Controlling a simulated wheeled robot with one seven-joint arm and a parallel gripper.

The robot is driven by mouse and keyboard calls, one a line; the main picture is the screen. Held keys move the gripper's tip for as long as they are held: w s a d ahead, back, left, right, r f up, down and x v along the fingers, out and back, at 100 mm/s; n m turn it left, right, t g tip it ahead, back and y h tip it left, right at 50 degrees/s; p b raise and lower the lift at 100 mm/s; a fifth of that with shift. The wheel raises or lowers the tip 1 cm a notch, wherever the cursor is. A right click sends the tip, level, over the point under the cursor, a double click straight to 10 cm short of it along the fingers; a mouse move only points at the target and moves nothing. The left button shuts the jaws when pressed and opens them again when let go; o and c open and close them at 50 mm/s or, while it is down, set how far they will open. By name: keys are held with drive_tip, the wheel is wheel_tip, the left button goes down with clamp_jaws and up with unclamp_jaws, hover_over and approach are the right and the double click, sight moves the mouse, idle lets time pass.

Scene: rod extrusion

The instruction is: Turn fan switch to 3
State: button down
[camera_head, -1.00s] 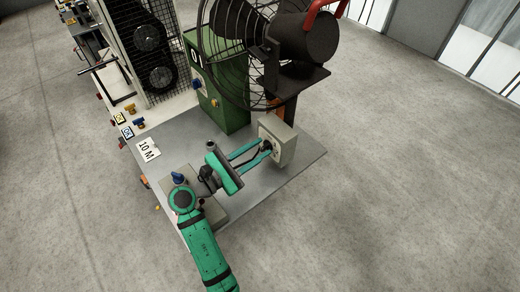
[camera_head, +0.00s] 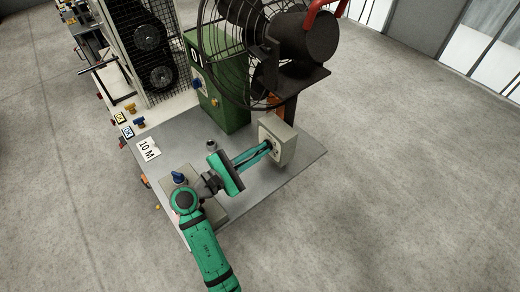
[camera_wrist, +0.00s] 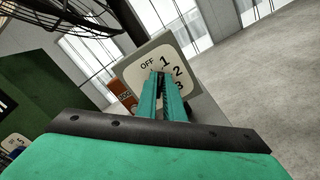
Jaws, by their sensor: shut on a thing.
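The fan switch box (camera_head: 283,141) is a pale box on the fan's stand. Its face also shows in the wrist view (camera_wrist: 135,75), with OFF, 1, 2 and 3 marked around the knob. My gripper (camera_head: 267,147) reaches the front of the box with its two green fingers close together. In the wrist view my gripper (camera_wrist: 162,78) is shut on the knob at the middle of the face. The fingers hide most of the knob, so I cannot tell which mark it points to. The fan (camera_head: 290,35) stands above the box.
A blue knob (camera_head: 179,177) on a box is beside my arm. A "10 M" sign (camera_head: 148,149) lies on the left. Open concrete floor (camera_head: 410,190) is on the right.

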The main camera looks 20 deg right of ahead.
drive_tip(key=m, duration=0.3)
drive_tip(key=shift+a, duration=0.1)
drive_tip(key=shift+m, duration=0.3)
drive_tip(key=shift+a, duration=0.1)
drive_tip(key=c, duration=1.9)
unclamp_jaws()
drive_tip(key=shift+c, duration=0.2)
drive_tip(key=shift+o, duration=0.4)
drive_tip(key=shift+f, duration=0.1)
